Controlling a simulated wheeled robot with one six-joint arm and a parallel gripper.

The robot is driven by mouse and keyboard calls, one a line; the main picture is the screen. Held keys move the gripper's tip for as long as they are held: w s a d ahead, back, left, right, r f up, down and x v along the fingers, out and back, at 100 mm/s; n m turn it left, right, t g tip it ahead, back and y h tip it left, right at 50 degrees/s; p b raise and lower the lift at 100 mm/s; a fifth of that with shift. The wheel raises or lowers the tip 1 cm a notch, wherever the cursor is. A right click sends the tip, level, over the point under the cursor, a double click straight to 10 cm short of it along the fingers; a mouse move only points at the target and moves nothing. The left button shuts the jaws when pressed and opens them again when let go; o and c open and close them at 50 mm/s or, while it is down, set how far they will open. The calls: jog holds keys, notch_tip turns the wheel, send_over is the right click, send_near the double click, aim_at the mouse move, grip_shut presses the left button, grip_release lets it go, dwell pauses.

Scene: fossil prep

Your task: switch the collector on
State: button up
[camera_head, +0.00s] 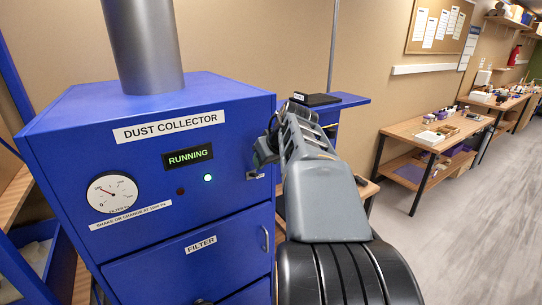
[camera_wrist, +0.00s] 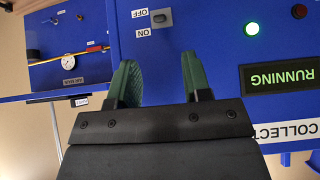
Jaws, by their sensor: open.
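The dust collector is a blue cabinet (camera_head: 75,140) on the left in the head view. Its display (camera_head: 188,158) reads RUNNING in green, and a green lamp (camera_head: 207,178) is lit beside a dark red one. Display (camera_wrist: 282,77) and lamp (camera_wrist: 252,29) also show, upside down, in the wrist view. The small dark switch (camera_wrist: 160,18) sits on the blue panel beside OFF and ON labels; its rocker position is too small to tell. My gripper (camera_wrist: 158,72) is open and empty, its green fingers apart from the switch. In the head view my arm largely hides the gripper.
A round gauge (camera_head: 112,192) and a FILTER drawer (camera_head: 190,262) are on the cabinet front. A grey duct (camera_head: 145,45) rises from its top. Another blue unit with a dial (camera_wrist: 68,60) stands beside it. Workbenches (camera_head: 430,130) line the wall; the floor at right is clear.

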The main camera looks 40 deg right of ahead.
jog(key=v, duration=0.3)
jog(key=shift+w, duration=0.1)
dwell(0.6)
